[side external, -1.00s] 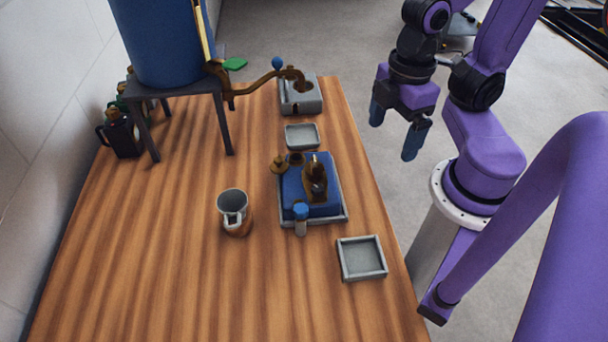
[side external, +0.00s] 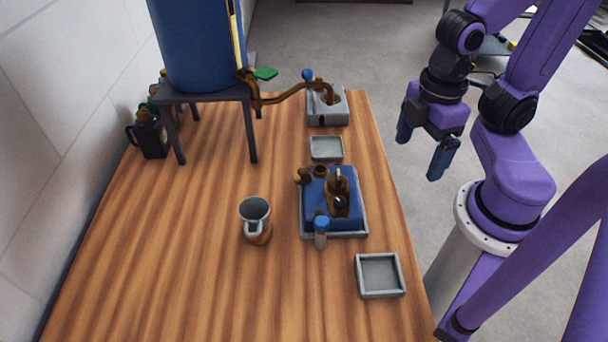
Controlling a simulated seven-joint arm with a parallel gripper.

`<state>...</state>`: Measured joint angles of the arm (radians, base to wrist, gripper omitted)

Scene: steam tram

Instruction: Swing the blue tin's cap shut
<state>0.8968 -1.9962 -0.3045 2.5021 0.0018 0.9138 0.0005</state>
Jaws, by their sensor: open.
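The blue tin (side external: 316,212) sits in a shallow grey tray (side external: 362,215) towards the right side of the wooden table. A brass fitting (side external: 338,194) stands on its top. A brass neck (side external: 320,171) rises near its far left corner. The brass cap (side external: 302,176) is beside the neck on the left, off its mouth, so it stands open. The hinge is too small to make out. My gripper (side external: 421,150) is open and empty, with its blue fingers pointing down. It hangs beyond the table's right edge, to the right of the tin and well apart from it.
A small blue-topped vial (side external: 321,234) stands at the tin's near side. Empty grey trays lie near (side external: 380,276) and far (side external: 326,148). A brass pipe (side external: 290,95) reaches from the blue tank (side external: 197,45) over a grey block (side external: 328,112).

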